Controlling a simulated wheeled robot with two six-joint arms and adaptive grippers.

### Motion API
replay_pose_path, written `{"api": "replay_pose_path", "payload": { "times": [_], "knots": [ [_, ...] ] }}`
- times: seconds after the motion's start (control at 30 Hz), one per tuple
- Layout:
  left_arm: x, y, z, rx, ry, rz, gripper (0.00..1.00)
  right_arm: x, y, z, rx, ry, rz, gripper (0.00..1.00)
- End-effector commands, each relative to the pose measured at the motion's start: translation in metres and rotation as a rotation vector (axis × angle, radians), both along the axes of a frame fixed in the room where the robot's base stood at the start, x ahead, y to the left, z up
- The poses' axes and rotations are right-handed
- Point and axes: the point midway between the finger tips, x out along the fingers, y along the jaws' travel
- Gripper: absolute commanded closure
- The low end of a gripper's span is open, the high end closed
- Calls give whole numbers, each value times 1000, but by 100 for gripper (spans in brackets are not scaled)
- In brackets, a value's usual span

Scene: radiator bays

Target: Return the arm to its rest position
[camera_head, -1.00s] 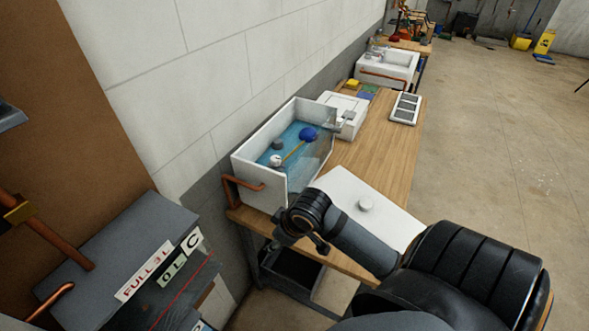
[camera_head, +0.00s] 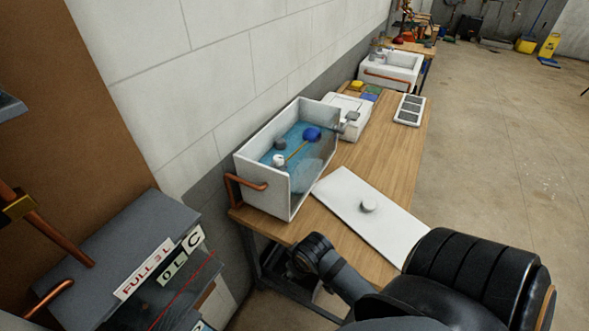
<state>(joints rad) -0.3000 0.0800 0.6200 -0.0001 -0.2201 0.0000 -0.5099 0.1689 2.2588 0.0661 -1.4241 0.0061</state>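My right arm comes in from the lower right, and its wrist hangs at the front edge of the wooden bench (camera_head: 398,163). My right gripper (camera_head: 298,268) is dark and mostly hidden below the wrist, against the shadow under the bench. I cannot make out its fingers or anything held in them. My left arm and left gripper are not in view.
A clear-fronted white water tank (camera_head: 262,188) with a blue float (camera_head: 312,134) stands on the bench. A white lid with a knob (camera_head: 345,190) lies beside it. A grey box labelled "FULL 3 L" (camera_head: 110,240) is at lower left. Open floor lies right.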

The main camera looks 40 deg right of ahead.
Motion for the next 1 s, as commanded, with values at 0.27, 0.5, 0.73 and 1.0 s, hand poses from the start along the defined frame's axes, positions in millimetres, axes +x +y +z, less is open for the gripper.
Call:
{"api": "replay_pose_path", "payload": {
  "times": [0.27, 0.5, 0.73, 1.0],
  "knots": [
    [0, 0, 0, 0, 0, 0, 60, 0, 0, -1, 0, 1, 0, 48],
    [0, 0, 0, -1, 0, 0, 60, -7, -18, -117, -4, 59, -40, 48],
    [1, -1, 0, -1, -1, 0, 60, -92, -36, -282, -13, 143, -78, 48],
    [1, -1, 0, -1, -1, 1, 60, -213, -34, -364, -10, 208, -83, 48]
  ]
}}
